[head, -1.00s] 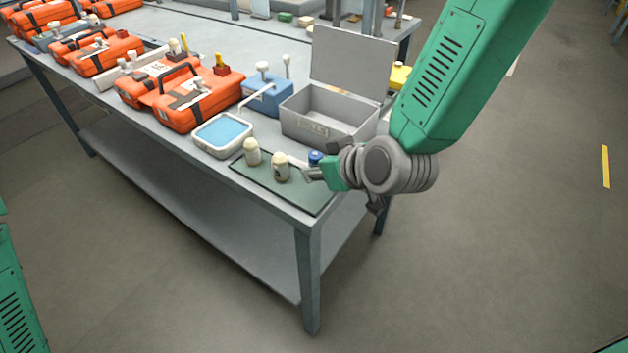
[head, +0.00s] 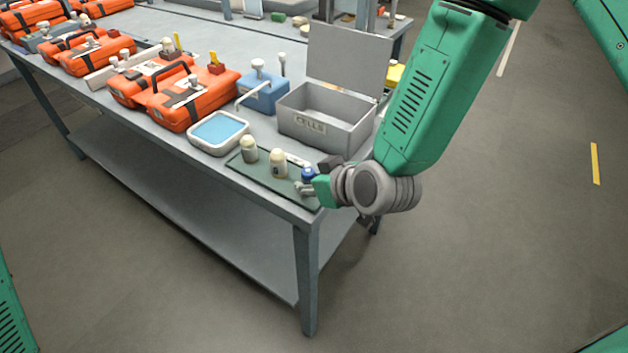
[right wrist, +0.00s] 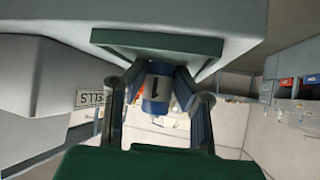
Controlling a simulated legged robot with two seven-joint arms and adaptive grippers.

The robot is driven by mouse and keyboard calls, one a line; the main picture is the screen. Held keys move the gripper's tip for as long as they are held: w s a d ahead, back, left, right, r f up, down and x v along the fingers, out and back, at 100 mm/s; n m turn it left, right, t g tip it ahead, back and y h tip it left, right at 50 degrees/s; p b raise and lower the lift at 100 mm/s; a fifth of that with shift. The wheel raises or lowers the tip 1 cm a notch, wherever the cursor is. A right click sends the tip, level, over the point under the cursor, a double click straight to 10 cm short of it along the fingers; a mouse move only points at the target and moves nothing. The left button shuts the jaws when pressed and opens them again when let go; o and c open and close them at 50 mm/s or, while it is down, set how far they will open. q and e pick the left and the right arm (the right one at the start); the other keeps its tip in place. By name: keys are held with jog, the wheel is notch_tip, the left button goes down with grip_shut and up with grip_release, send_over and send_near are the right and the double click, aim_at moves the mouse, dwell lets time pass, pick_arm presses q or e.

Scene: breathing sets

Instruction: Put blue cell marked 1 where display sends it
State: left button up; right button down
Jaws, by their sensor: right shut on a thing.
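The blue cell marked 1 (head: 308,172) is at the right end of the dark green mat (head: 245,166) on the near corner of the bench. My right gripper (head: 306,181) is shut on it. In the right wrist view the cell (right wrist: 157,88), with a black 1 on a pale label, sits upright between the two fingers (right wrist: 158,100), close against the mat (right wrist: 150,40). I cannot tell if it is lifted. The grey open box marked CELLS (head: 325,136) stands behind, lid up. I cannot make out any display text. My left gripper is out of view.
Two cream-capped cells (head: 278,163) stand on the mat left of my gripper. A white-rimmed tray with a light-blue face (head: 219,132), a blue unit (head: 262,95) and orange cases (head: 193,100) line the bench. The mat lies close to the bench's front edge.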

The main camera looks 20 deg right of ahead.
jog(key=shift+s+a, duration=0.1)
jog(key=shift+a, duration=0.05)
jog(key=c, duration=1.3)
grip_release()
jog(key=shift+d+f, duration=0.2)
jog(key=shift+d, duration=0.4)
jog(key=shift+a+r+p, duration=0.2)
jog(key=shift+r+p, duration=0.15)
jog(key=shift+r, duration=0.2)
jog(key=r+p+v, duration=0.1)
jog(key=p+v, duration=0.8)
jog(key=v, duration=0.3)
jog(key=s+d+f+m+g+h, duration=0.1)
jog(key=s+d+f+g, duration=0.2)
jog(key=s+f, duration=0.2)
jog(key=s+d+f+m+g+h, duration=0.1)
jog(key=s+d+f+g, duration=0.2)
jog(key=s+f, duration=0.3)
jog(key=s+d+f+m+g+h, duration=0.1)
jog(key=s+d+f+g, duration=0.2)
jog(key=s, duration=0.5)
jog(key=shift+d+f+h, duration=0.2)
jog(key=shift+d+f, duration=0.1)
jog(key=shift+f, duration=0.4)
jog(key=shift+d+f+h, duration=0.2)
jog(key=shift+d+f, duration=0.15)
jog(key=shift+f, duration=0.35)
